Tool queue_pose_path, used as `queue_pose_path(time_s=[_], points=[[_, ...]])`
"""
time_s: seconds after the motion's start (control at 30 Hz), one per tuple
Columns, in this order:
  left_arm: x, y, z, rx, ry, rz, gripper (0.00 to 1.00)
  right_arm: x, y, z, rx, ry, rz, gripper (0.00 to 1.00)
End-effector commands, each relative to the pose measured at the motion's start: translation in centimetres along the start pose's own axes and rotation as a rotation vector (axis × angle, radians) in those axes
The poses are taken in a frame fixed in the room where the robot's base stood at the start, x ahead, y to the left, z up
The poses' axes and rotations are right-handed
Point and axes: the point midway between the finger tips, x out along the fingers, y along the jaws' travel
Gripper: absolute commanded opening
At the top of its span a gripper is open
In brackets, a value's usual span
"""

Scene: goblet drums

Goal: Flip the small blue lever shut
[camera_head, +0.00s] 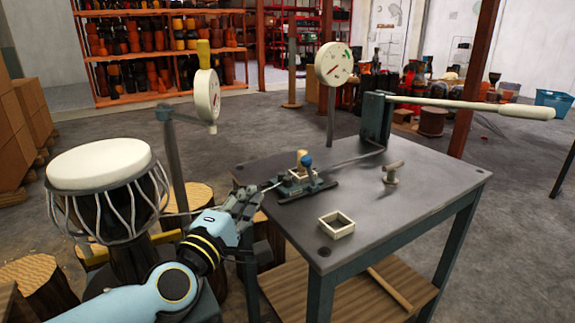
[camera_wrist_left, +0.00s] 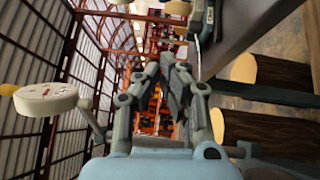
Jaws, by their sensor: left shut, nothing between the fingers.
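The small blue lever shows as a round blue knob (camera_head: 306,160) standing up on a dark clamp fixture (camera_head: 318,185) at the table's left side. A pale tan peg stands just behind the knob. My left gripper (camera_head: 258,190) is at the table's left edge, left of the fixture and apart from the blue knob. Its fingers are shut and empty; they also show in the left wrist view (camera_wrist_left: 172,68). In that view, part of the fixture (camera_wrist_left: 207,22) shows at the top, right of the fingers. My right gripper is not in view.
The grey table (camera_head: 420,195) carries a small open square box (camera_head: 336,225), a tan T-shaped knob (camera_head: 393,172) and a long pale-handled lever (camera_head: 470,106). A white-topped drum (camera_head: 98,165) stands left of my arm. A gauge on a post (camera_head: 206,97) stands behind my left gripper.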

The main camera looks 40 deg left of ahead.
Motion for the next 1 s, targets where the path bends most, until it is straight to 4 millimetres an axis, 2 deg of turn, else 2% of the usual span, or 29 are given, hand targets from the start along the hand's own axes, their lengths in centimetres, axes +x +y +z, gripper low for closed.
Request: queue_pose_path(time_s=[0.17, 0.3, 0.53, 0.73, 1.0], points=[[2.5, 0.2, 0.0, 0.001, 0.0, 0.004, 0.0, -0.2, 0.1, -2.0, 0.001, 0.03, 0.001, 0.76], [5.6, 0.2, 0.1, 0.001, -0.001, 0.004, 0.0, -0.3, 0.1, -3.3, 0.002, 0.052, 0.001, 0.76], [10.2, 0.1, 0.2, 0.0, 0.0, 0.003, 0.0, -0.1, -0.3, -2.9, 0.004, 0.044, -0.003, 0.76], [11.9, 0.0, 2.2, -0.001, -0.001, 0.001, 0.0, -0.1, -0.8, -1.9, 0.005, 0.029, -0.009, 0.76], [12.5, 0.0, 2.9, 0.002, -0.001, 0.0, 0.0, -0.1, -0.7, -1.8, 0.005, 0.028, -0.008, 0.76]])
